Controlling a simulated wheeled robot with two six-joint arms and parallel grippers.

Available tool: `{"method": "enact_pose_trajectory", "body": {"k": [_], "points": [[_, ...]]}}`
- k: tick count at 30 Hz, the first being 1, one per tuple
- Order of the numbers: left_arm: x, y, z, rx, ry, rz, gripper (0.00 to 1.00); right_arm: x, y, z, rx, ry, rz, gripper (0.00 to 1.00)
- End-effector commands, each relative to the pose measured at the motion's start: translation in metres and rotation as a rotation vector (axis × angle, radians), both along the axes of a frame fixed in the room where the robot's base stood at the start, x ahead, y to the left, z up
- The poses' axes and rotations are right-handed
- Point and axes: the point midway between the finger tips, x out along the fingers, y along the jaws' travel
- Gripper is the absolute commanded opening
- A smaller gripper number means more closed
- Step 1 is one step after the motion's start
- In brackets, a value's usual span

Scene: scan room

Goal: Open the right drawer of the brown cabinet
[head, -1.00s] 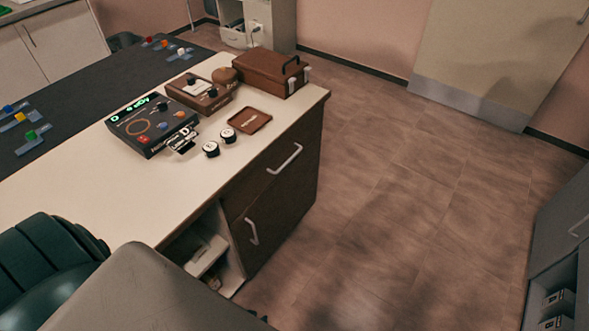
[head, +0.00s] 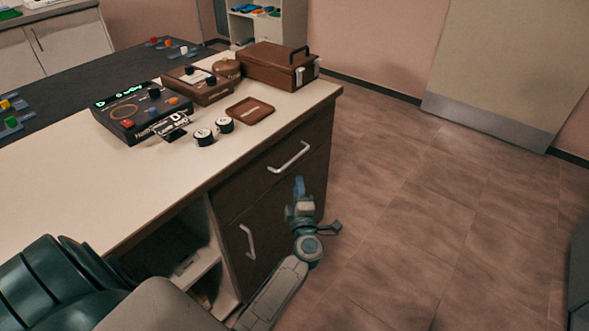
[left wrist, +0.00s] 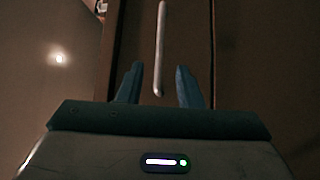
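The brown cabinet (head: 275,205) stands under the white worktop. Its upper drawer (head: 262,182) looks shut and has a silver bar handle (head: 289,158). My left gripper (head: 299,188) is in front of the cabinet, just below and right of this handle in the head view. In the left wrist view my left gripper (left wrist: 158,85) is open, its two fingers apart. The handle (left wrist: 161,45) runs lengthwise there, its near end appearing between the fingertips. I cannot tell how far apart in depth they are. My right gripper is not in view.
A lower door with its own handle (head: 248,242) sits below the drawer, beside an open shelf (head: 195,270). A black console (head: 140,112), a brown case (head: 278,66) and a small brown tray (head: 250,111) are on the worktop (head: 95,185). Floor at right is clear.

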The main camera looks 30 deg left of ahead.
Motion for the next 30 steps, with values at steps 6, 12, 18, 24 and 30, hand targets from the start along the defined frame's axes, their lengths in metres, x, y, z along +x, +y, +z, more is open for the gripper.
{"method": "enact_pose_trajectory", "body": {"k": [6,12,18,24,30], "points": [[0.026,0.022,0.007,0.003,-0.003,0.0,0.33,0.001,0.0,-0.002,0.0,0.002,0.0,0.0],[0.055,0.046,0.011,0.003,-0.001,0.0,0.33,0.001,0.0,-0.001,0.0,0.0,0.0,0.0],[0.074,0.062,0.013,0.001,0.0,-0.001,0.33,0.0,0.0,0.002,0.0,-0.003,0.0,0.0],[0.079,0.067,0.014,0.001,0.001,-0.001,0.33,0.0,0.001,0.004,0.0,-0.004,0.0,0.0],[0.079,0.066,0.014,0.001,0.001,-0.001,0.33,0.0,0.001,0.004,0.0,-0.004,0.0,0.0]]}}
